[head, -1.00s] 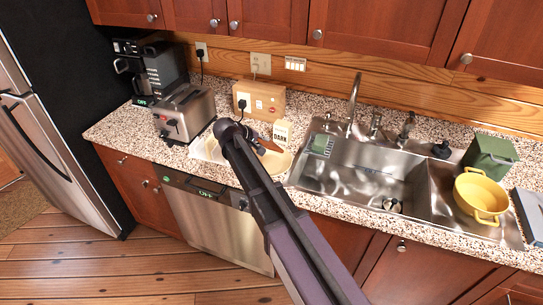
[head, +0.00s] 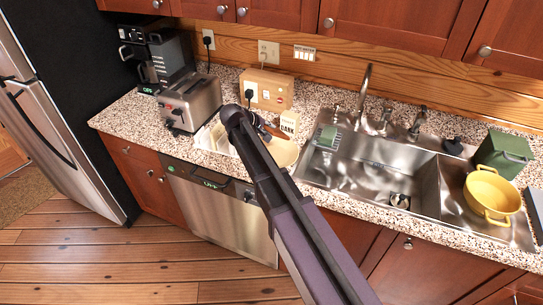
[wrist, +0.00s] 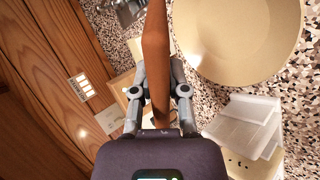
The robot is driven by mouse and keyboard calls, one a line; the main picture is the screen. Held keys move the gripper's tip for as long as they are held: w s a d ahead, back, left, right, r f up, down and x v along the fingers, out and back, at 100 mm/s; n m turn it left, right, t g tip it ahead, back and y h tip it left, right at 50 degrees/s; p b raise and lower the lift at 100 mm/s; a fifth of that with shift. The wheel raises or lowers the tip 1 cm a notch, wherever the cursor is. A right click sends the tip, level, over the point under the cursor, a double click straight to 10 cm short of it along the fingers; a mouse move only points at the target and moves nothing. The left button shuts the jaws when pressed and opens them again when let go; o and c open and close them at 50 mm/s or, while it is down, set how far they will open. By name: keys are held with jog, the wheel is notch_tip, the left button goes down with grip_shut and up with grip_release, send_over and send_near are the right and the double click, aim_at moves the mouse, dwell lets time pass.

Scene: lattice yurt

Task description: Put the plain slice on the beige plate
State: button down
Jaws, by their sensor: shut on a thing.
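My gripper (wrist: 160,92) is shut on a brown slice (wrist: 156,55), seen edge-on in the wrist view. Its faces are hidden, so I cannot tell whether it is plain. In the head view only a brown bit of the slice (head: 272,131) shows beside my arm. The beige plate (wrist: 235,45) is beside the slice, to its right in the wrist view, with its visible part bare. In the head view the plate (head: 288,153) lies on the counter left of the sink, partly hidden by my arm.
Pale upright pieces (wrist: 245,122) stand near the plate. A toaster (head: 192,103) and coffee maker (head: 160,62) are to the left. A cardboard box (head: 268,88) and a card reading DARK (head: 289,124) stand behind the plate. The sink (head: 375,175) is right.

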jog(key=shift+d+f+b, duration=0.1)
jog(key=shift+f+b, duration=4.6)
jog(key=shift+f, duration=0.15)
jog(key=c, duration=0.8)
grip_release()
jog(key=shift+r, duration=0.1)
jog(key=shift+p+v, duration=2.05)
jog(key=shift+v, duration=0.95)
jog(key=shift+p+v, duration=0.55)
jog(key=shift+v, duration=0.4)
